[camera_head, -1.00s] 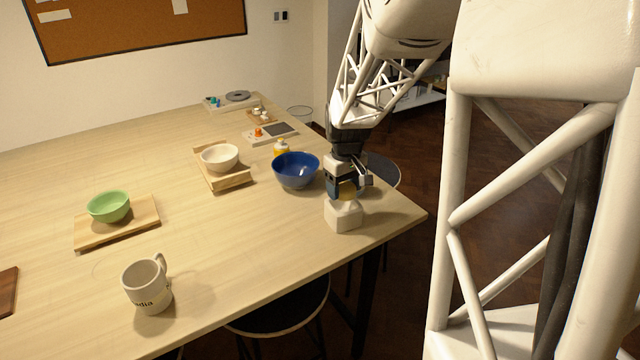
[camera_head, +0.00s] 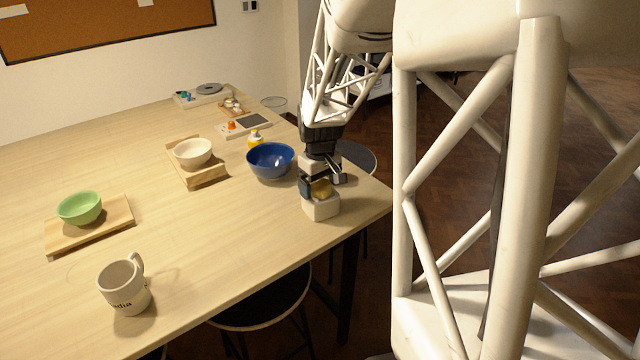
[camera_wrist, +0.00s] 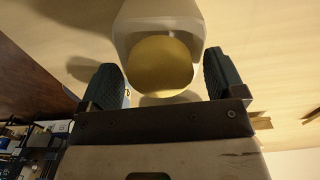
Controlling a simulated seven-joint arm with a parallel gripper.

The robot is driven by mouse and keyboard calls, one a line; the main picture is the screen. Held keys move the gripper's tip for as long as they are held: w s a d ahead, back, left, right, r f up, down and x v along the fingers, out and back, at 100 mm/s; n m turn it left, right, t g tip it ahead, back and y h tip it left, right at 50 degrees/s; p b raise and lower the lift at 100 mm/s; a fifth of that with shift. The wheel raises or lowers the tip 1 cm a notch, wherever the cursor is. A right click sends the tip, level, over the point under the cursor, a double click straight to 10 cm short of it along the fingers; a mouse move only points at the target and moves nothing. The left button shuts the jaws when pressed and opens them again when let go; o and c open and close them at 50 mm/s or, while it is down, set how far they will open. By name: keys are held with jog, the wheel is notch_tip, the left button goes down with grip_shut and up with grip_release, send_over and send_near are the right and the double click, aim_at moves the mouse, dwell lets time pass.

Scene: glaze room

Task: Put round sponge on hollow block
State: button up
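The hollow block (camera_head: 320,209) is pale and blocky and stands near the table's right edge in the head view. The round sponge (camera_head: 321,188) is yellow and shows at the top of the block, between my fingers. My gripper (camera_head: 322,184) points down over the block. In the wrist view my gripper (camera_wrist: 166,82) is open, with one finger on each side of the sponge (camera_wrist: 160,65) and a narrow gap on both sides. The block (camera_wrist: 160,17) lies behind the sponge there. The exact contact between sponge and block is hard to see.
A white bowl (camera_head: 193,152) and a green bowl (camera_head: 79,207) rest on wooden boards. A mug (camera_head: 124,287) stands at the front. The table's middle is clear.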

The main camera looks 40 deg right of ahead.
aim_at(317, 185)
jog(key=shift+r, duration=0.1)
notch_tip(317, 185, up, 12)
dwell(0.9)
dwell(0.5)
jog(key=s+a+t, duration=0.1)
jog(key=s+a, duration=0.9)
jog(key=a, duration=0.3)
jog(key=s+a+t, duration=0.1)
jog(key=s+a, duration=0.9)
jog(key=a, duration=0.3)
jog(key=shift+s+r+t, duration=0.25)
jog(key=shift+r+t, duration=0.05)
jog(key=shift+r, duration=0.1)
